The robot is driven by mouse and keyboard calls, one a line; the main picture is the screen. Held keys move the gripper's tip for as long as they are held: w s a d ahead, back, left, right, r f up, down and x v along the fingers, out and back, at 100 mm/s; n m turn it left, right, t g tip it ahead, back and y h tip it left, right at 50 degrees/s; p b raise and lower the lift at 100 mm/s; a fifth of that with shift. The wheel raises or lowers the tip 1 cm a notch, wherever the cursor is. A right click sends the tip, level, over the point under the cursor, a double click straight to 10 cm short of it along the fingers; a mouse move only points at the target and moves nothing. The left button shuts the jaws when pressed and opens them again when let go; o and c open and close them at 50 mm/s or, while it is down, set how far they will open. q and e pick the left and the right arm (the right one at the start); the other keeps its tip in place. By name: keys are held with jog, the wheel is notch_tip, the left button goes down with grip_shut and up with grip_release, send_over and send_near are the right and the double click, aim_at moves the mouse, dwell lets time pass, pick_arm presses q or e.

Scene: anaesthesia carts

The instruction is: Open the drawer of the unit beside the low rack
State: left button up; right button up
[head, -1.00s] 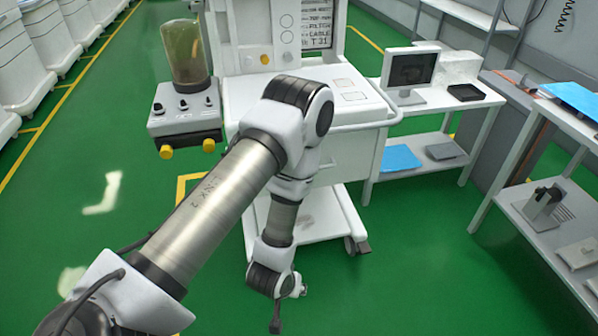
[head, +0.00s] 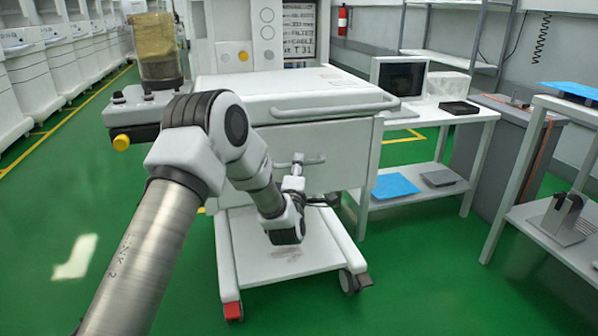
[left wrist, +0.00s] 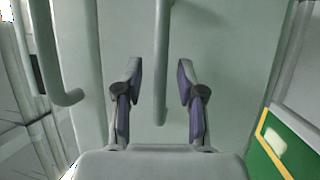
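The white unit (head: 350,140) is an anaesthesia cart on castors, beside a low white rack (head: 462,190). Its drawer front shows below the worktop and looks closed. Neither finger visibly touches the bar. My right gripper is out of view.
A push rail (head: 335,108) juts out above the drawer handle. A monitor (head: 400,75) and black tray (head: 459,107) stand on the rack, with a blue pad (head: 394,186) below. Another shelf (head: 560,235) stands at right. Green floor in front is free.

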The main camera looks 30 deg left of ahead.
pick_arm(q)
jog(key=shift+x, duration=1)
jog(key=shift+d, duration=0.1)
grip_shut()
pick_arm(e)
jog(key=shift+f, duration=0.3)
pick_arm(q)
jog(key=shift+f, duration=0.1)
